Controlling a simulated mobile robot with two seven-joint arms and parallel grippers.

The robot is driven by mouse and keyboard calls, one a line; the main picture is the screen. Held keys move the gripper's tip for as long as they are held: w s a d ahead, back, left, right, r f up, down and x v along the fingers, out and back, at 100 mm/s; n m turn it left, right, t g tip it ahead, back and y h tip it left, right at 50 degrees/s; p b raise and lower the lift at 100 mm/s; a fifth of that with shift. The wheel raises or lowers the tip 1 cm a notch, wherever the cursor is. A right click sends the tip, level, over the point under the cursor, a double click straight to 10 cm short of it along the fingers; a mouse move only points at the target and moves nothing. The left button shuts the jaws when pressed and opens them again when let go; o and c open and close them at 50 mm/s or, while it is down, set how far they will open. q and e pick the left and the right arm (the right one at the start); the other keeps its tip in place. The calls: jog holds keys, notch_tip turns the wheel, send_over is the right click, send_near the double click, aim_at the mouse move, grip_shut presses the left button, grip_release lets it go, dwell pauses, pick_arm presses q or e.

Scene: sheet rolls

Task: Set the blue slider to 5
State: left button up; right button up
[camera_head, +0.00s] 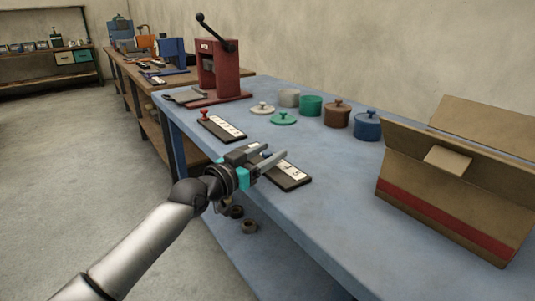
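The blue slider is a dark board (292,184) with a white number strip, lying near the front edge of the blue table. The digits 4 and 5 show at its right end. Its left part is hidden by my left gripper (272,154). A small dark blue knob (266,154) shows between the gripper's fingers, which stand apart. I cannot tell whether they touch the knob, or which number it is at. My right gripper is not in view.
A similar board with a red knob (205,113) lies farther back to the left. A red press (221,72), several pots and lids, including a blue pot (367,126), stand behind. An open cardboard box (440,205) is at the right. The blue table (335,225) is clear in front.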

pick_arm(q)
grip_shut()
dwell(1.2)
